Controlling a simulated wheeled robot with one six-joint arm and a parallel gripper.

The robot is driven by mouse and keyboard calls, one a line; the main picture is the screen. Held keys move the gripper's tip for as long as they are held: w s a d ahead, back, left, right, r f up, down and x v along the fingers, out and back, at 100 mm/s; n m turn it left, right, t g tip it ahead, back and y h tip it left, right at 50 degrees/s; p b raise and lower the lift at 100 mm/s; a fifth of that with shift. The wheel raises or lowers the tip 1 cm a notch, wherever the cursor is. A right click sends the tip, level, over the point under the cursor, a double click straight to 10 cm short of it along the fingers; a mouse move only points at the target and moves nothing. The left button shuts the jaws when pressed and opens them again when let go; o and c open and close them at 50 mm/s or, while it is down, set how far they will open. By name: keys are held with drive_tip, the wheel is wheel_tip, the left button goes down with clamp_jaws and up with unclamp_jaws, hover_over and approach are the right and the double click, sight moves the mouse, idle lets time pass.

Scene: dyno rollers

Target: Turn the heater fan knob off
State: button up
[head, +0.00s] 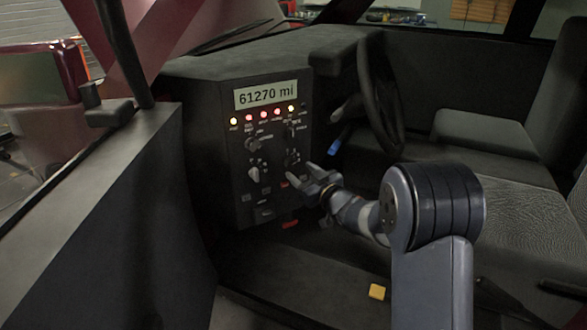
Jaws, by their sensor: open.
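The control panel (233,150) stands upright on the dashboard and carries several dark knobs with small pale markings. One knob (292,157) on the lower right has my gripper just below and to its right. Another knob (253,173) is on the lower left, with one more knob (252,144) above it. The labels are too small to read, so I cannot tell which is the heater fan knob or how it is set. My gripper (302,174) is open and empty, its fingers pointing at the panel. I see no clear contact with a knob.
A display (266,94) reads 61270 mi above a row of lit lamps (263,115). The steering wheel (382,100) is right of the panel, with seats (490,190) beyond. The open door (110,210) fills the left. A yellow block (377,291) lies on the floor.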

sight(292, 164)
drive_tip(key=shift+x, duration=2.3)
drive_tip(key=shift+c, duration=0.3)
drive_tip(key=c, duration=0.9)
